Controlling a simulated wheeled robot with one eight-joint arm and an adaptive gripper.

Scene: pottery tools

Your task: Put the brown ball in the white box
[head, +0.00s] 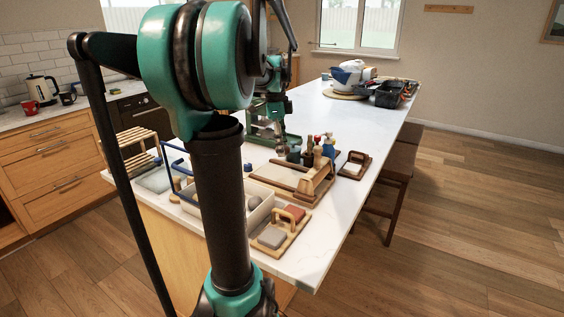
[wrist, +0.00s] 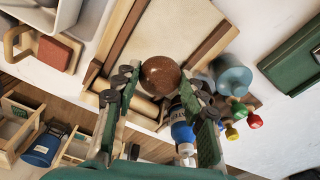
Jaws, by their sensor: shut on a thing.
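The brown ball (wrist: 160,74) sits between the fingertips of my gripper (wrist: 160,82) in the wrist view, and the fingers are shut on it. Below it in that view is a wooden-framed board with a pale surface (wrist: 165,30). The white box (head: 262,217) is on the counter in the head view, partly hidden by my arm, with grey round things inside. A corner of the box (wrist: 62,22) also shows at the upper left of the wrist view, apart from the ball. In the head view the ball cannot be made out.
A wooden tray with a grey and a red block (head: 295,213) stands right of the box. Bottles with coloured tops (head: 327,148) stand near the board; in the wrist view, coloured knobs (wrist: 238,110) lie close to the right finger.

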